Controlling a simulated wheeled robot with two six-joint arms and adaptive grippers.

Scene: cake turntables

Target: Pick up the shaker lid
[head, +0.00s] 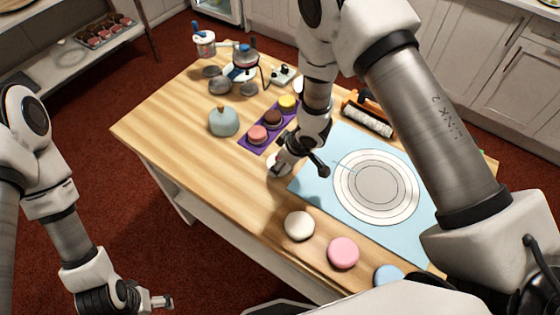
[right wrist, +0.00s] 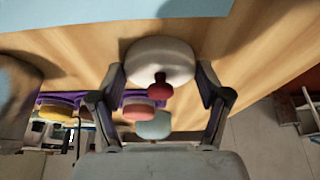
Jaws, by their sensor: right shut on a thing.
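The shaker lid (right wrist: 155,56) is a rounded white piece with a dark red knob in the right wrist view. My right gripper (right wrist: 161,76) is shut on it, with one finger on each side. In the head view the white lid (head: 277,170) shows partly below my right gripper (head: 281,162), near the table's front edge, left of the blue mat. I cannot tell whether it touches the table. My left gripper (head: 160,301) is low at the left, away from the table; its jaw opening is unclear.
A blue mat (head: 320,155) with a round turntable (head: 376,184) lies right of the lid. A purple tray (head: 251,146) with cakes and a grey-blue dome (head: 223,121) stand behind. White (head: 299,226), pink (head: 343,253) and blue (head: 388,276) discs line the front. A roller (head: 368,118) is behind the mat.

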